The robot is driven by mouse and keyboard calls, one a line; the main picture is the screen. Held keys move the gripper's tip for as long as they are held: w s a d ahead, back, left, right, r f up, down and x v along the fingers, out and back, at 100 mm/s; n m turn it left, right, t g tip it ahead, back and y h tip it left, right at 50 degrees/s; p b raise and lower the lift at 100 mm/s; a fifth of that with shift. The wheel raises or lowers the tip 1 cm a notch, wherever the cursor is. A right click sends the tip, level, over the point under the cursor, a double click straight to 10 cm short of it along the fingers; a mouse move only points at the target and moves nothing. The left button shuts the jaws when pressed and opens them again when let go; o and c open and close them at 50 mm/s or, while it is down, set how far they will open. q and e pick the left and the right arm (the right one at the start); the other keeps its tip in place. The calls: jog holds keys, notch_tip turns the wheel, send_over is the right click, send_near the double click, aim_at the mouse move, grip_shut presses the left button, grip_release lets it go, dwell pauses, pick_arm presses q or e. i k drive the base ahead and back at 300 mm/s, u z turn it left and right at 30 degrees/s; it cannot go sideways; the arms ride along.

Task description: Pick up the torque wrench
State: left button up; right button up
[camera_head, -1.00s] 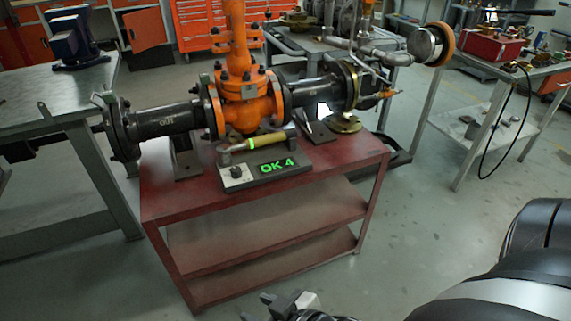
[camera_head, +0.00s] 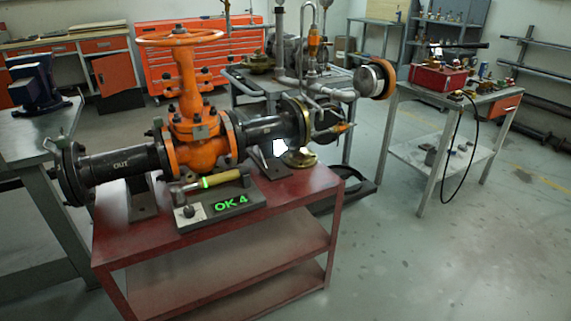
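The torque wrench (camera_head: 211,181), with a yellow-green handle and a dark metal head at its left end, lies on a grey holder (camera_head: 222,208) with a green "OK 4" display and a round knob. The holder sits on the red table (camera_head: 140,238), in front of the orange gate valve (camera_head: 197,150). Nothing is touching the wrench. Neither of my grippers shows in the head view now.
Dark pipes with flanges (camera_head: 72,172) run left and right of the valve. A grey workbench (camera_head: 35,135) stands at the left. A second metal table (camera_head: 470,105) with a red box stands at the right. The floor at the lower right is clear.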

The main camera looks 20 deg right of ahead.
aim_at(177, 192)
jog(key=z, duration=0.6)
jog(key=i, duration=1.2)
